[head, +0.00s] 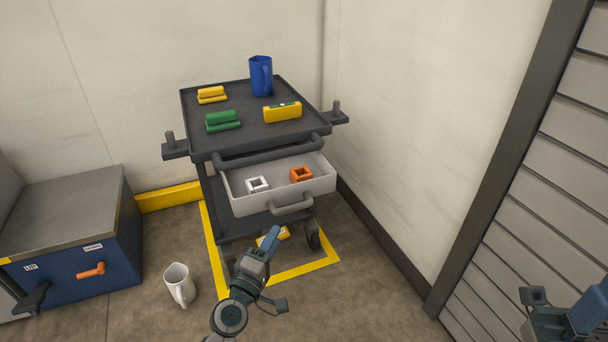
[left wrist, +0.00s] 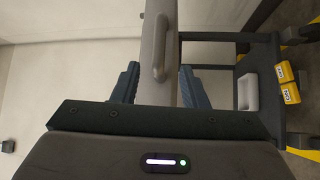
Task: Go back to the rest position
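My left gripper (head: 270,242) is in front of the cart, just below the pulled-out drawer (head: 322,185) in the head view. In the left wrist view its two fingers (left wrist: 158,86) stand wide apart. The drawer front with its grey handle (left wrist: 161,48) shows between and beyond them, and I see no grip on it. The handle also shows in the head view (head: 292,205), apart from the fingertips. My right gripper (head: 575,318) is at the bottom right corner, partly cut off, and its opening cannot be made out.
The dark cart (head: 240,137) carries a blue jug (head: 261,77) and yellow and green items. The drawer holds a white square piece (head: 258,184) and an orange one (head: 301,174). A white mug (head: 179,284) is on the floor. A blue cabinet (head: 75,255) stands left; a slatted wall (head: 550,190) right.

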